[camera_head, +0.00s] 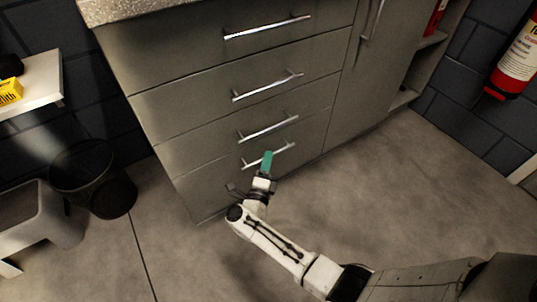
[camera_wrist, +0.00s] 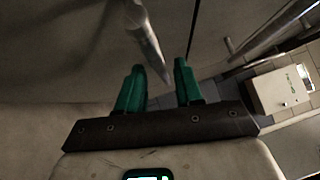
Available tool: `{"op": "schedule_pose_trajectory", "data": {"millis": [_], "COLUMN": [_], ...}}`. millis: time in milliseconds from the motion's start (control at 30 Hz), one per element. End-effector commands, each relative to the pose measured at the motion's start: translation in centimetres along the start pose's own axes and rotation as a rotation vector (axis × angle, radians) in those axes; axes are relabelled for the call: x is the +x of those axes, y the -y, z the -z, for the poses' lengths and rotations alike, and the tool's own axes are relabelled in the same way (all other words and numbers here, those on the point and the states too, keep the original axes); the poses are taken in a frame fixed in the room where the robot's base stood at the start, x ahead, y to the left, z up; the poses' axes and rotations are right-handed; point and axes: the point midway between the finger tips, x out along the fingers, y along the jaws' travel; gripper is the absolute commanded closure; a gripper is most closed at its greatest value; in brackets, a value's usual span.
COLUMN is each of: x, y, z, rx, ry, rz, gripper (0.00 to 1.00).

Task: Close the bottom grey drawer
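The grey cabinet has a column of drawers with silver bar handles. The bottom grey drawer (camera_head: 215,190) is the lowest, and its handle (camera_head: 286,149) runs slantwise across its front. Any gap around this drawer is too small to tell from here. My gripper (camera_head: 267,160) is at this handle, with its green fingertips covering part of the bar. In the wrist view my gripper (camera_wrist: 160,88) has its two green fingers apart. A metal bar handle (camera_wrist: 147,38) points down toward the space between them. I cannot tell whether the fingers touch it.
A dark waste bin (camera_head: 95,182) and a grey step stool (camera_head: 38,225) stand left of the cabinet. A white shelf (camera_head: 45,82) is above them. A red fire extinguisher (camera_head: 517,58) is on the right wall. The floor (camera_head: 390,190) right of the arm is clear.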

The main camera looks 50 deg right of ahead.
Motion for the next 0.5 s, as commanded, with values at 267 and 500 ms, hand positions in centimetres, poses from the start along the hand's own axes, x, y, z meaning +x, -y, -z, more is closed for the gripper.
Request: {"op": "schedule_pose_trajectory", "data": {"millis": [267, 500], "x": [-5.4, -7.7], "y": [0.2, 0.2], "z": [-0.1, -0.1], "rx": [0.000, 0.001], "ry": [0.003, 0.000], "rz": [0.001, 0.004], "gripper": [0.65, 0.65]}}
